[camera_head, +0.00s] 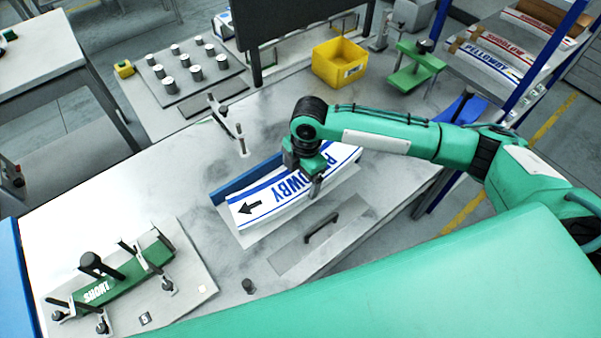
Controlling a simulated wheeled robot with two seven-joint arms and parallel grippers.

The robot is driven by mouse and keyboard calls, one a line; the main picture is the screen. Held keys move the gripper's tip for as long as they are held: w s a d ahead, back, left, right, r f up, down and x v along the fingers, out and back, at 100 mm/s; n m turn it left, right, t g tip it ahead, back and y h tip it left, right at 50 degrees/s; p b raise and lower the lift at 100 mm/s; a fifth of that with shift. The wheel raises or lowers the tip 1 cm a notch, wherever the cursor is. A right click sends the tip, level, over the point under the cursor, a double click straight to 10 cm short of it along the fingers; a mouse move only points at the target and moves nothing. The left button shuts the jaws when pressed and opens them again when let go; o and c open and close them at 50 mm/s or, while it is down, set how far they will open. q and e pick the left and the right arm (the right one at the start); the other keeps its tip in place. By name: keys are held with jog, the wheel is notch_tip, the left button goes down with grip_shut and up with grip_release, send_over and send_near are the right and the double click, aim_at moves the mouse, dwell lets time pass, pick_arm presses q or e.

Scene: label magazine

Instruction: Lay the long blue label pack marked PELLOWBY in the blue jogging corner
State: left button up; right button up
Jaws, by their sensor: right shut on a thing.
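The long label pack marked PELLOWBY (265,209) is white with blue lettering, a blue stripe and a black arrow at its left end. My right gripper (304,176) is shut on it from above, near its middle, and covers part of the lettering. The pack lies along the blue wall of the jogging corner (233,184), on its near side. I cannot tell whether it touches the wall or rests on the pale plate under it. My left gripper is not in view.
A green SHORT fixture (125,276) with clamps stands at the front left. A small upright post (241,138) is behind the corner. A yellow bin (340,63) and a green stand (412,70) are at the back. A rack at upper right holds more packs, one marked PELLOWBY (487,58).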

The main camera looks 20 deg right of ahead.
jog(key=shift+f, duration=0.3)
jog(key=shift+f, duration=0.25)
jog(key=o, duration=1.2)
jog(key=shift+r, duration=0.1)
notch_tip(320, 180, up, 13)
jog(key=d+b, duration=0.1)
jog(key=b, duration=0.2)
jog(key=shift+w+d, duration=0.15)
jog(key=shift+w, duration=0.1)
